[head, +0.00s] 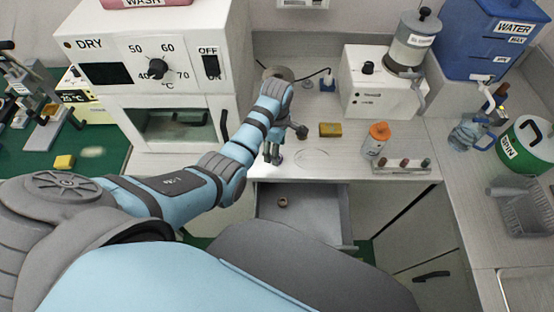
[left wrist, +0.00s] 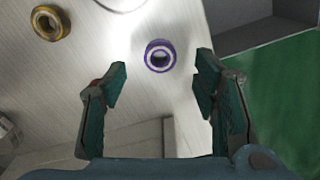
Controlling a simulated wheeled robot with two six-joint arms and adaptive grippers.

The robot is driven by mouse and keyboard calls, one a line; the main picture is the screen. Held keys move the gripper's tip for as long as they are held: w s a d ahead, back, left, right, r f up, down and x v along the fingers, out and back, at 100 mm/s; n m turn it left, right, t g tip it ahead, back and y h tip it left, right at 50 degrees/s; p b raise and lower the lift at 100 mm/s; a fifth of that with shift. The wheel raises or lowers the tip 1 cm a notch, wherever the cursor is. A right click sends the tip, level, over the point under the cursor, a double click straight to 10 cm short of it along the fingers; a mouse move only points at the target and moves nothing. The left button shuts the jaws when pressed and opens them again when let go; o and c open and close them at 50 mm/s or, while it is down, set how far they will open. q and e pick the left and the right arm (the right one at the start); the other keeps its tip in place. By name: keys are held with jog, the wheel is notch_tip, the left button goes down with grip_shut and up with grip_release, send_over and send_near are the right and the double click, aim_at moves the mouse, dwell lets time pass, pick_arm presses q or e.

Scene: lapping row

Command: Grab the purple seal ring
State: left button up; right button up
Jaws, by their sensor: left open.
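The purple seal ring (left wrist: 160,55) shows in the left wrist view, lying flat on a pale surface, with a white inner band and a dark centre. My left gripper (left wrist: 162,78) is open and empty; the ring appears between its two fingertips and a little beyond them. In the head view my left gripper (head: 273,158) points down at the front of the worktop, near the open drawer. I cannot make out the purple ring there. My right gripper is not in view.
A brass-coloured ring (left wrist: 50,22) lies left of the purple one in the wrist view. A small brown ring (head: 283,202) lies in the open drawer (head: 315,220).

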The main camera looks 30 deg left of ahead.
pick_arm(q)
notch_tip(320, 180, down, 4)
jog(key=shift+r+b, duration=0.1)
jog(key=shift+b, duration=0.4)
jog(key=c, duration=1.2)
jog(key=shift+o, duration=0.2)
jog(key=shift+r, duration=0.1)
